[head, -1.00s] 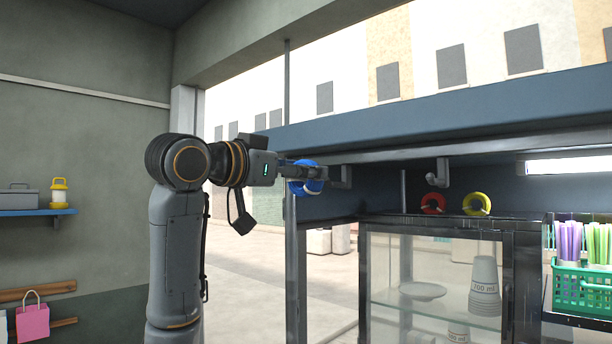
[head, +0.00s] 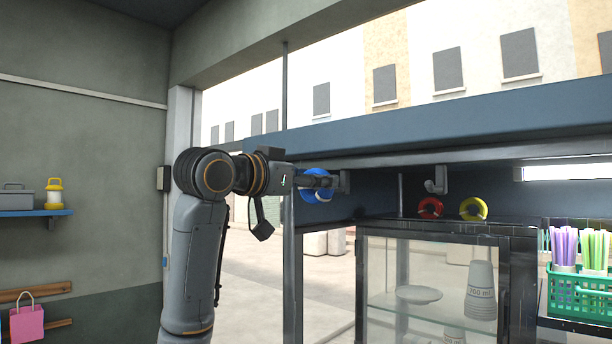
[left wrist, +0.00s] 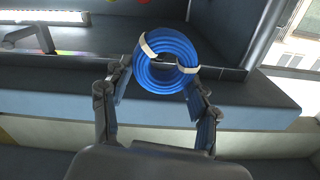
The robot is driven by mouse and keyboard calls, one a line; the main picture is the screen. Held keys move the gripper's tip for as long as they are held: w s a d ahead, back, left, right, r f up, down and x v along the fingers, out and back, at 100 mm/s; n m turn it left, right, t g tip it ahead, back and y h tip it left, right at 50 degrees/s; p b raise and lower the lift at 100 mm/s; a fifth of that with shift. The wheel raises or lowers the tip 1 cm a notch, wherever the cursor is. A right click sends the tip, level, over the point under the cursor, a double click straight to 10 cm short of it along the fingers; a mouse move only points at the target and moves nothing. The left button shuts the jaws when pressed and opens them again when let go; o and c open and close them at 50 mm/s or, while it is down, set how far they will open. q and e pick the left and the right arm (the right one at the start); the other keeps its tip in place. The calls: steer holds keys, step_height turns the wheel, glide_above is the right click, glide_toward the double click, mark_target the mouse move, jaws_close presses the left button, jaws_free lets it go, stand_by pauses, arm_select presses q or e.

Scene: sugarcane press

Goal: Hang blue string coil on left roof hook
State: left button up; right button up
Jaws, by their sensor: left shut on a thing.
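The blue string coil (head: 316,187), a ring with white bands, is at the end of my left arm in the head view. My left gripper (head: 322,181) is shut on it, and in the left wrist view the coil (left wrist: 167,62) stands out between and beyond the fingers (left wrist: 160,88). The left roof hook (head: 344,182) hangs from the roof beam just right of the coil in the head view. The fingers partly cover the coil, and I cannot tell if the coil touches the hook. My right gripper is not in view.
A second roof hook (head: 437,181) hangs further right. A red coil (head: 430,208) and a yellow coil (head: 474,208) are above the glass cabinet (head: 400,290). A green basket (head: 580,292) stands at the right. The blue roof beam (head: 430,133) runs above my gripper.

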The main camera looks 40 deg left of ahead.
arm_select(q)
steer(key=shift+w+d+f+p, duration=0.1)
steer(key=shift+w+p, duration=0.1)
steer(key=shift+w, duration=0.5)
steer(key=shift+w+d+p, duration=0.1)
steer(key=shift+w+p, duration=0.05)
steer(key=shift+w, duration=1.2)
steer(key=shift+w+f, duration=0.5)
steer(key=shift+w, duration=0.2)
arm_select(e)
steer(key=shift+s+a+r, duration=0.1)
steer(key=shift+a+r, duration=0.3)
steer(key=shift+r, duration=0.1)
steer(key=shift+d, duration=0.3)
arm_select(q)
steer(key=o, duration=1.1)
steer(key=shift+o, duration=0.2)
